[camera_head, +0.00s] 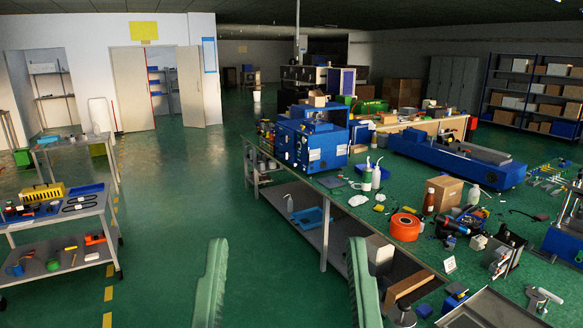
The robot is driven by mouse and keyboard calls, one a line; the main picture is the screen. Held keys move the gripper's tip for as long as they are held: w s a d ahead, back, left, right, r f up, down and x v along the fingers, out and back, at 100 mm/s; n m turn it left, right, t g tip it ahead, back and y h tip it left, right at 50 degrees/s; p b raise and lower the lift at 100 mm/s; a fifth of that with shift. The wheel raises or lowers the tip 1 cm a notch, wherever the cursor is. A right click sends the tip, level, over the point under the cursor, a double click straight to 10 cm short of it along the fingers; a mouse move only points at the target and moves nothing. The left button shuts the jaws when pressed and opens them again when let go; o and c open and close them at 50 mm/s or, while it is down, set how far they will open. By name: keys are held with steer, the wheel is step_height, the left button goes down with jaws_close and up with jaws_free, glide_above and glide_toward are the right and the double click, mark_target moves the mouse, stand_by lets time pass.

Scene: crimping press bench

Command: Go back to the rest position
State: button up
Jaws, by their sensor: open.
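My gripper (287,290) shows at the bottom centre of the head view as two pale green ridged fingers, spread wide apart. Nothing is between them but the green floor. The right finger is in front of the near edge of the green-topped bench (345,212). I cannot tell whether it touches the bench. The blue crimping press (312,140) stands on the bench, farther off and above the gripper in the picture. The rest of my arm is out of view.
The bench holds an orange reel (404,226), a cardboard box (444,194), bottles and a long blue machine (457,160). A two-level cart (62,238) stands at the left. The floor between (190,205) is clear. Open doors (160,90) are at the back left.

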step_height(320, 180, up, 19)
steer(key=p, duration=1.3)
steer(key=shift+w+f+p, duration=0.15)
steer(key=shift+w+p, duration=0.05)
steer(key=shift+p, duration=0.15)
steer(key=shift+f, duration=0.1)
